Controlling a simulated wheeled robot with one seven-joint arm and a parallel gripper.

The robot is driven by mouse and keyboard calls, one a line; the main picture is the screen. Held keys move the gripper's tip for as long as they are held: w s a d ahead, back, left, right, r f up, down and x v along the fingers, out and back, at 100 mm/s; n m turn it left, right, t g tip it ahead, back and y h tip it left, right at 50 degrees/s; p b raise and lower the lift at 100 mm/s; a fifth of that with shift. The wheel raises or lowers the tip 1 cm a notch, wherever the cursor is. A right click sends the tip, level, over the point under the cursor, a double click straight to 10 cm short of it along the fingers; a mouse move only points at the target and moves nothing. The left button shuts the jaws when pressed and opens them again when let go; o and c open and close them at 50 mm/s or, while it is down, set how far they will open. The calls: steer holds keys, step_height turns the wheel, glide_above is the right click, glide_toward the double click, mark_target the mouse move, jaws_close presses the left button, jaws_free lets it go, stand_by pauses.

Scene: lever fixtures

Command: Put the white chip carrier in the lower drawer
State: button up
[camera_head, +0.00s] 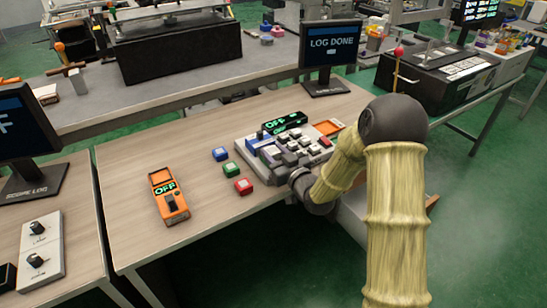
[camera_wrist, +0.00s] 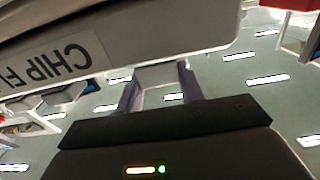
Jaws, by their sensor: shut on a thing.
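I cannot tell whether the piece is a handle of the panel or a separate part. A white box-like body (camera_head: 352,212) shows partly below the table, behind my arm. I cannot clearly pick out the white chip carrier or the lower drawer.
Blue (camera_head: 220,153), green (camera_head: 231,169) and red (camera_head: 243,186) buttons and an orange device (camera_head: 168,198) are to the left. A monitor (camera_head: 330,50) stands behind.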

mark_target(275, 153)
step_height(275, 153, up, 8)
steer(key=shift+r+p, duration=0.15)
steer(key=shift+p, duration=0.5)
